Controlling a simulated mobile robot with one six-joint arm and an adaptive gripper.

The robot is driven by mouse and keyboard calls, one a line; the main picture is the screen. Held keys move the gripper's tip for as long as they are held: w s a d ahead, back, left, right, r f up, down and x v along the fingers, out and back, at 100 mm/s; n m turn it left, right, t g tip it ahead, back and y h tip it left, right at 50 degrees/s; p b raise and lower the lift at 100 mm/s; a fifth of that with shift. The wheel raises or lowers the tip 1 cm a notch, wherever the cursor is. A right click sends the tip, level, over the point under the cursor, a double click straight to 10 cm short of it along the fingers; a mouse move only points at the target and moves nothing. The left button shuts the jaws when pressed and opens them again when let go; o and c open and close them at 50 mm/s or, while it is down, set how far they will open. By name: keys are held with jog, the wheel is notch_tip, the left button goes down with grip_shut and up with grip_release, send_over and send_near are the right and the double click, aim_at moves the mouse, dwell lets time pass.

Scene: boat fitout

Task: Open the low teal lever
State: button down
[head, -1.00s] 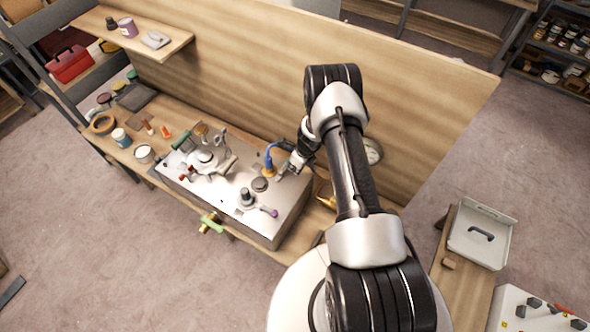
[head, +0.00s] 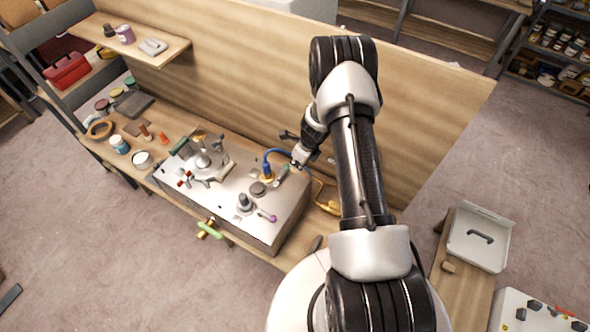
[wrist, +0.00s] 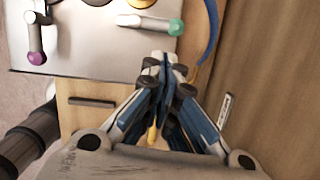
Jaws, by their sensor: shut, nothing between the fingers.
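The teal lever (wrist: 152,24) is at the top of the wrist view, a metal arm with a teal knob at its right end. It lies roughly crosswise on the grey panel (wrist: 90,58). In the head view the lever (head: 282,172) is small, beside the blue-hosed fitting. My gripper (wrist: 165,62) is shut and empty, its fingertips just below the teal knob in the wrist view and apart from it in the picture. In the head view my gripper (head: 298,163) is at the panel's back right edge. Whether it touches the lever is unclear.
A purple-knobbed lever (wrist: 37,45) stands on the same panel. A blue hose (wrist: 210,35) curves close to my gripper's right. A wooden back wall (head: 400,105) rises behind the bench. A green-handled valve (head: 210,230) sticks out at the front.

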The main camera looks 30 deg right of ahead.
jog(key=v, duration=0.4)
jog(key=shift+r, duration=0.1)
dwell(0.5)
